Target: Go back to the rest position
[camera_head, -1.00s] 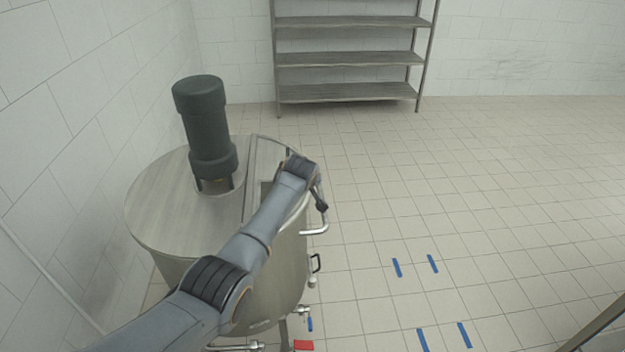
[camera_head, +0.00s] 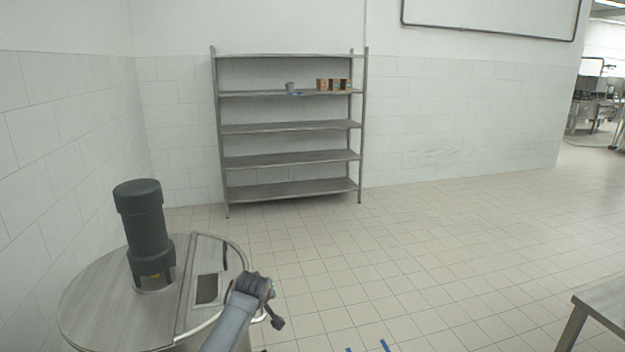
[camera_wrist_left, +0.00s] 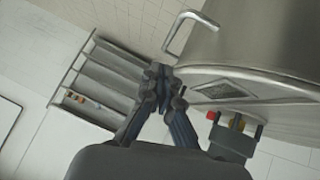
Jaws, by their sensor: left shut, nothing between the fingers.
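My left arm comes up from the bottom of the head view, and its gripper (camera_head: 276,320) is at the right edge of the round steel tank (camera_head: 100,300). In the left wrist view my left gripper (camera_wrist_left: 160,82) has its fingers together with nothing between them. The tank (camera_wrist_left: 270,45) is to the right of the fingers there, with a bent metal handle (camera_wrist_left: 185,28) near them. My right gripper is in neither view.
A black motor (camera_head: 143,230) stands on the tank lid beside a small opening (camera_head: 207,288). A metal shelf unit (camera_head: 290,160) holding several small items stands by the back wall. A metal table (camera_head: 605,300) is at the lower right.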

